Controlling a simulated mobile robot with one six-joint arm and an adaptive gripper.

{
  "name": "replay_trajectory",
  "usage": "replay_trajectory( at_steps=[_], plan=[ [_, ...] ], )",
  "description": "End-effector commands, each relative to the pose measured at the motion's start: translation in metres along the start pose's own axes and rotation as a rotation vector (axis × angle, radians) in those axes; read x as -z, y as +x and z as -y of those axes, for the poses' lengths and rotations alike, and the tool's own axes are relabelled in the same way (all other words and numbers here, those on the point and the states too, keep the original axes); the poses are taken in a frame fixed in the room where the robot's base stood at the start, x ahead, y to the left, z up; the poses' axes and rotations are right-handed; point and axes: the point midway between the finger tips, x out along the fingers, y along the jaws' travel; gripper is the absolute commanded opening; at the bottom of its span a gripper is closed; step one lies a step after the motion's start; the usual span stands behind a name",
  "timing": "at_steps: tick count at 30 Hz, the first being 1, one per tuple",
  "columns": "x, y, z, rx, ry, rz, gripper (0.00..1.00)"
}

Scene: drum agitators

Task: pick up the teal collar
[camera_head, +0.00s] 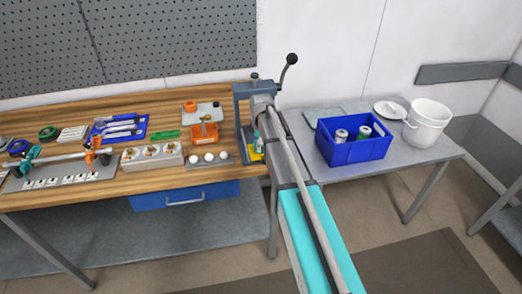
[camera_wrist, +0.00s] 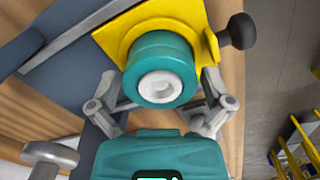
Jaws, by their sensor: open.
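The teal collar (camera_wrist: 162,52) is a thick ring with a white centre piece (camera_wrist: 160,87), in the middle of the wrist view. It sits against a yellow block (camera_wrist: 118,38), which also shows in the head view (camera_head: 256,156). My gripper (camera_wrist: 160,98) is open, with one finger on each side of the collar. Whether the fingertips touch it, I cannot tell. In the head view my arm hides most of this spot, and the collar cannot be told apart from my gripper there.
A black knob (camera_wrist: 238,32) sticks out just right of the yellow block. A grey-blue press with a lever (camera_head: 288,66) stands behind my arm. A tray with white balls (camera_head: 210,161) lies to the left, and a blue bin (camera_head: 352,150) stands on the side table to the right.

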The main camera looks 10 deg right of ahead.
Motion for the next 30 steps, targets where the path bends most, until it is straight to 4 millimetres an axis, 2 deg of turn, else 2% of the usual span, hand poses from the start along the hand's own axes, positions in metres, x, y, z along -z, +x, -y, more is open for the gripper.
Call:
replay_trajectory(
  at_steps=[19, 30],
  plan=[
    [0.0, 0.0015, 0.0, 0.0, 0.0, 0.0, 1.0],
    [0.0, 0.0015, 0.0, 0.0, 0.0, 0.0, 0.31]
  ],
)
